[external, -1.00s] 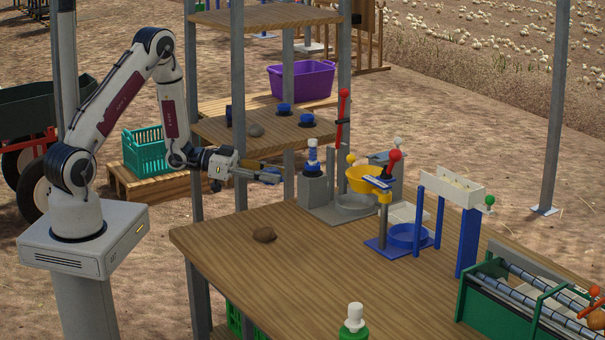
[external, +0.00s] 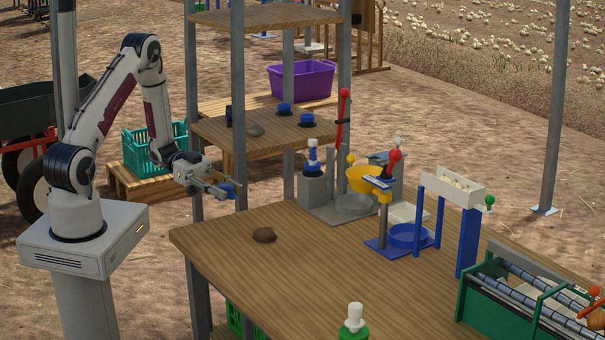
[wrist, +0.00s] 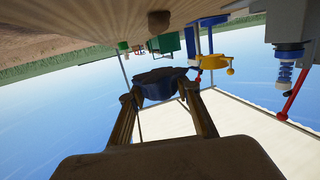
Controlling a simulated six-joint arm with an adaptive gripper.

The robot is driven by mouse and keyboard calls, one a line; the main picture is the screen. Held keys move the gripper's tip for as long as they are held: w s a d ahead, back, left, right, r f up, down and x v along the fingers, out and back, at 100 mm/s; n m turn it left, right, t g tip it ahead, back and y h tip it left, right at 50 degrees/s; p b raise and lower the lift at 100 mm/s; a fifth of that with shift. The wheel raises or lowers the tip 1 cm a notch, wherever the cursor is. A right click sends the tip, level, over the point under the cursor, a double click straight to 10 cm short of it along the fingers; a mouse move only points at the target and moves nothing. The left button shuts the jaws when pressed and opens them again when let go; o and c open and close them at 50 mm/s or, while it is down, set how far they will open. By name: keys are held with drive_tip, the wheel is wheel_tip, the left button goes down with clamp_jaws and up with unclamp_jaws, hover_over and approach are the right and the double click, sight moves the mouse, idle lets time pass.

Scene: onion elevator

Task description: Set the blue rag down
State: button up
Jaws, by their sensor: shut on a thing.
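The blue rag is a dark blue crumpled bundle between the fingertips in the wrist view (wrist: 163,88). It shows small at the end of my gripper in the external view (external: 229,190). My gripper (external: 222,189) is shut on it and holds it in the air near the front left shelf post, beyond the table's left corner. The wooden table (external: 240,270) has a bare top near its left end. A brown lump (external: 264,235) lies there; it also shows near the top of the tilted wrist view (wrist: 158,20).
A grey stand (external: 313,185), a yellow bowl (external: 362,180) and a blue frame (external: 465,240) stand on the table's back side. The front left tabletop is mostly clear.

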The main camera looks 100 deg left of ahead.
drive_tip(key=s+d+m+g+h, duration=0.3)
drive_tip(key=s+d, duration=0.1)
drive_tip(key=d, duration=0.1)
drive_tip(key=shift+s+d+r+h, duration=0.2)
drive_tip(key=shift+d+r+h, duration=0.1)
drive_tip(key=shift+d+h, duration=0.1)
drive_tip(key=shift+a+f, duration=0.1)
hover_over(206, 235)
drive_tip(key=shift+f, duration=2.85)
drive_tip(key=shift+f, duration=0.1)
drive_tip(key=shift+f, duration=1.8)
drive_tip(key=shift+f, duration=0.15)
drive_tip(key=o, duration=1.1)
